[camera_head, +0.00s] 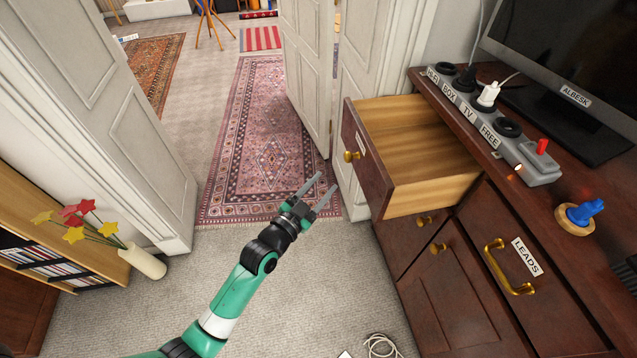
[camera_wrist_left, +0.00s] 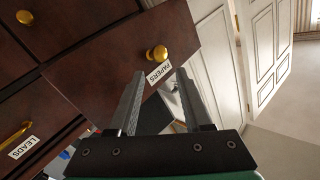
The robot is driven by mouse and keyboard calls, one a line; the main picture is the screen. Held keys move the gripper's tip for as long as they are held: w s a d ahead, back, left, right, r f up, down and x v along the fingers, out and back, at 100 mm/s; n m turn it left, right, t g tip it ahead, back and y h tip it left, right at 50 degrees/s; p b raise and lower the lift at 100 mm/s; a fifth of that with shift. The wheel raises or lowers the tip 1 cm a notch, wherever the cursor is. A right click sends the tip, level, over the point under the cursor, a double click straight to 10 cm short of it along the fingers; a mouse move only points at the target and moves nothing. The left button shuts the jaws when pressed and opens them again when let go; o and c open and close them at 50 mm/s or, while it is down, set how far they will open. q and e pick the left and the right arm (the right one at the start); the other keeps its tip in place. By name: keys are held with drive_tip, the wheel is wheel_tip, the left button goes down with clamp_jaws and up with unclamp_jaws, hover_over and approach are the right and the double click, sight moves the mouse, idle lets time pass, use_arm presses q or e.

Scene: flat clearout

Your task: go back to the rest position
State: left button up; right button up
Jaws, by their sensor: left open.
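My left gripper (camera_head: 327,184) is open and empty in the head view, in the air over the carpet. It is left of the pulled-out drawer (camera_head: 374,188) and apart from it. In the left wrist view, the gripper's two fingers (camera_wrist_left: 160,78) are spread with nothing gripped between them. Beyond them is the drawer front (camera_wrist_left: 118,72) with a brass knob (camera_wrist_left: 157,53) and a PAPERS label (camera_wrist_left: 159,72). My right gripper is in neither view.
The dark cabinet (camera_head: 455,290) fills the right side, with a power strip (camera_head: 505,130) and screen on top. A vase of flowers (camera_head: 142,262) stands at left by a bookshelf. White cable (camera_head: 381,346) lies on the floor. The patterned rug (camera_head: 268,140) runs through the open doorway.

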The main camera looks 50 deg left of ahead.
use_arm(q)
drive_tip(key=shift+v, duration=0.85)
